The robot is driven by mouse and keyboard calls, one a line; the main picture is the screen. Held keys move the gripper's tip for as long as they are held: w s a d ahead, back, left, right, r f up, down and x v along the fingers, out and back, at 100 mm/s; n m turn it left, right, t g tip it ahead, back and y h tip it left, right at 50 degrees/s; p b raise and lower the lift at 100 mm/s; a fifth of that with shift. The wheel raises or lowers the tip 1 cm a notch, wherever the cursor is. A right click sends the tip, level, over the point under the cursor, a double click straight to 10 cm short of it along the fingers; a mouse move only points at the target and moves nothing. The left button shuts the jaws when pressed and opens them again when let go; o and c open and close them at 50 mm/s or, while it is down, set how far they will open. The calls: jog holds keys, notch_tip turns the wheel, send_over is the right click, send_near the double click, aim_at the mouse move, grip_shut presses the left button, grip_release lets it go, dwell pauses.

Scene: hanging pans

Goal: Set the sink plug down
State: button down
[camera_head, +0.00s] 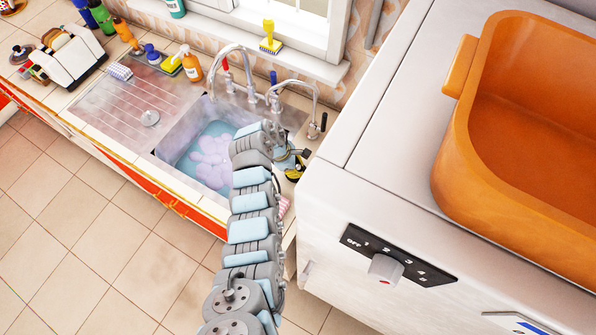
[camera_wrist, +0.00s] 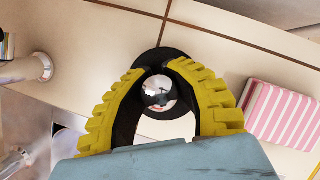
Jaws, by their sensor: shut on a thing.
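The sink plug (camera_wrist: 161,113), a black disc with a shiny metal middle, is between the yellow ridged fingers of my gripper (camera_wrist: 160,70) in the wrist view. The fingers are closed around its metal part. Cream counter tiles show behind it; I cannot tell whether the disc touches them. In the head view my gripper (camera_head: 295,168) is over the counter at the right of the sink, partly hidden by my arm. The plug is not clear there.
The sink (camera_head: 180,150) holds water and pale foam. Tall taps (camera_head: 232,50) stand behind it. A pink striped cloth or sponge (camera_wrist: 283,116) lies right of the plug. The white stove (camera_head: 350,190) with an orange pan (camera_head: 455,150) rises to the right. A round metal piece (camera_head: 150,118) is on the drainboard.

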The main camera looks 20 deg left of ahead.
jog(key=shift+f, duration=1.2)
jog(key=shift+f, duration=0.2)
jog(key=c, duration=1)
grip_release()
jog(key=shift+a+r, duration=0.2)
jog(key=shift+r, duration=0.35)
jog(key=shift+b+v, duration=0.65)
jog(key=shift+v, duration=4.95)
jog(key=shift+s, duration=0.1)
